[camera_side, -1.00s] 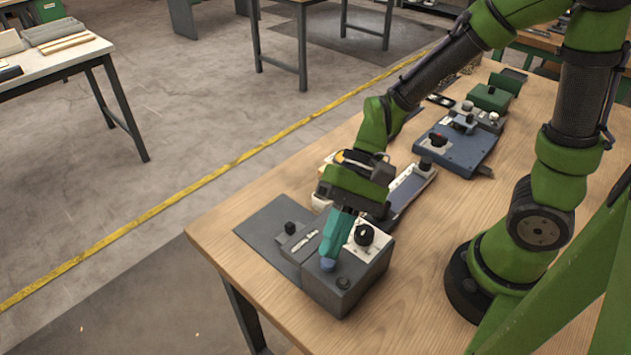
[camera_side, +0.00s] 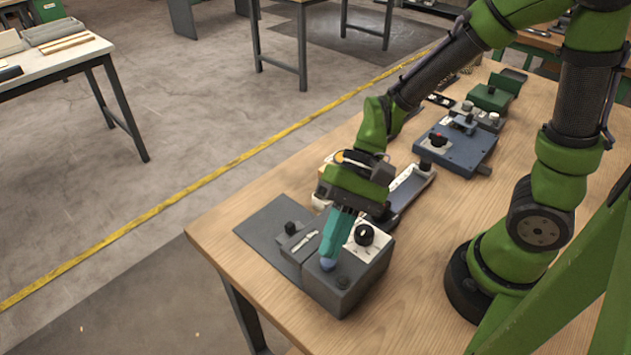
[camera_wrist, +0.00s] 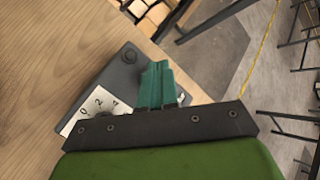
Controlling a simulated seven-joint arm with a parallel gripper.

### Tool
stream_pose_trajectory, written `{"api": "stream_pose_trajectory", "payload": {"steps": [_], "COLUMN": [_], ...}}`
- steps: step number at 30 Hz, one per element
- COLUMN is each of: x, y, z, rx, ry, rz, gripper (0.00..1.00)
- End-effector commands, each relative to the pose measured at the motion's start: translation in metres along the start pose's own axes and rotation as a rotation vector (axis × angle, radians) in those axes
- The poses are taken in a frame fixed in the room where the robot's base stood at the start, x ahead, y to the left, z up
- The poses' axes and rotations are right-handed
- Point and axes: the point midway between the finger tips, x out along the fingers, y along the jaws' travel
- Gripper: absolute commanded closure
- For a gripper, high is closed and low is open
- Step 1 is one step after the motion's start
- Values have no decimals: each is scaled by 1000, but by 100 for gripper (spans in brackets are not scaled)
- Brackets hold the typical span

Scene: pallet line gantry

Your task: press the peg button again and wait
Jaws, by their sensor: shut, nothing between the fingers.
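A grey control box (camera_side: 350,290) stands near the front corner of the wooden bench. On top it has a white dial plate with a black knob (camera_side: 364,235), a small dark button (camera_side: 342,283) and a blue peg button (camera_side: 327,264). My gripper (camera_side: 330,257) is shut and empty, its teal fingers pointing down at the blue button. They appear to meet it, but I cannot tell how far it is pressed. In the wrist view the shut fingers (camera_wrist: 158,70) are over the box (camera_wrist: 112,78), its numbered dial plate (camera_wrist: 97,106) is partly visible, and the blue button is hidden.
Behind are a long slider unit (camera_side: 412,188), a blue device (camera_side: 462,150) and a green box (camera_side: 487,97). Bare bench lies right of the box.

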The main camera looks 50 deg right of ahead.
Motion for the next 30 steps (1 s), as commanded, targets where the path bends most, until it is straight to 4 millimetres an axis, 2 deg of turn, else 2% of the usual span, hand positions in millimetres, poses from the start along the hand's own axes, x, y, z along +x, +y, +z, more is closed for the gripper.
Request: {"api": "stream_pose_trajectory", "payload": {"steps": [30], "x": [7], "y": [5], "z": [-5], "rx": [0], "ry": [0], "rz": [0], "gripper": [100]}}
